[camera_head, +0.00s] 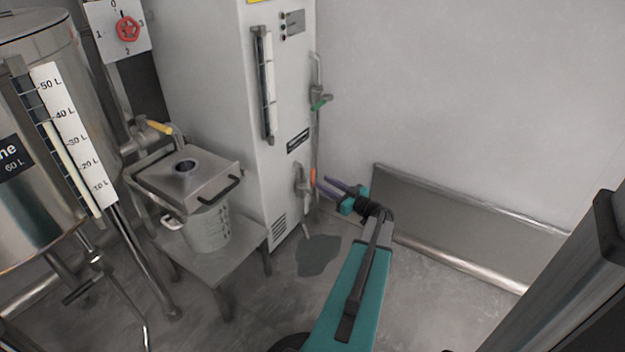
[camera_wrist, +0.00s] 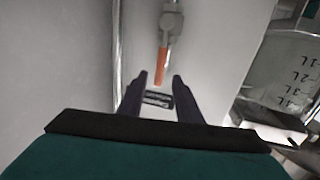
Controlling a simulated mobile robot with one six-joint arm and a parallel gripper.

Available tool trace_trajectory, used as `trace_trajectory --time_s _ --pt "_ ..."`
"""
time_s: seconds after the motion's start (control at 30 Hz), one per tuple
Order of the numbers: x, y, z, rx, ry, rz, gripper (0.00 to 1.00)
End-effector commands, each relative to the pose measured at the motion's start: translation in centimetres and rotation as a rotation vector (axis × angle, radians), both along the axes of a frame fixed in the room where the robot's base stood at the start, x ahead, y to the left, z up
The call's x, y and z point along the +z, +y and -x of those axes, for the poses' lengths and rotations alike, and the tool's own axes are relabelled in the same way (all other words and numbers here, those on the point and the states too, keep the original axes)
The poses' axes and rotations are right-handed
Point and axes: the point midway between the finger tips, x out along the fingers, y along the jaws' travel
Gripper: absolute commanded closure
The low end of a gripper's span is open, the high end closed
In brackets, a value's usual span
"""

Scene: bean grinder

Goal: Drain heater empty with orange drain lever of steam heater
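The steam heater (camera_head: 215,100) is a tall pale cabinet in the middle of the head view, with a sight gauge on its front.
A measuring bucket (camera_head: 207,228) stands on a low stand left of the heater, under a metal tray. A puddle (camera_head: 318,255) lies on the floor below the drain. A metal panel (camera_head: 450,215) lines the right wall.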

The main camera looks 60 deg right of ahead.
Motion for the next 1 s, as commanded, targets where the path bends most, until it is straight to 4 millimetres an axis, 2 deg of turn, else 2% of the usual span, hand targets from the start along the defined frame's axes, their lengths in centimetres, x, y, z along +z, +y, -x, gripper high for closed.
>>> trace_trajectory --time_s 0.3,0.5,0.93,0.97,1.0 --pt "-0.2 -1.0 -4.6 0.001 -0.001 0.000 0.68" --pt "-0.2 -1.4 -6.5 0.000 -0.001 0.000 0.68" --pt "0.0 -1.5 -7.2 -0.001 0.000 -0.001 0.68" --pt "0.0 -1.5 -7.2 -0.001 0.000 -0.001 0.70" --pt "0.0 -1.5 -7.2 -0.001 0.000 -0.001 0.77"
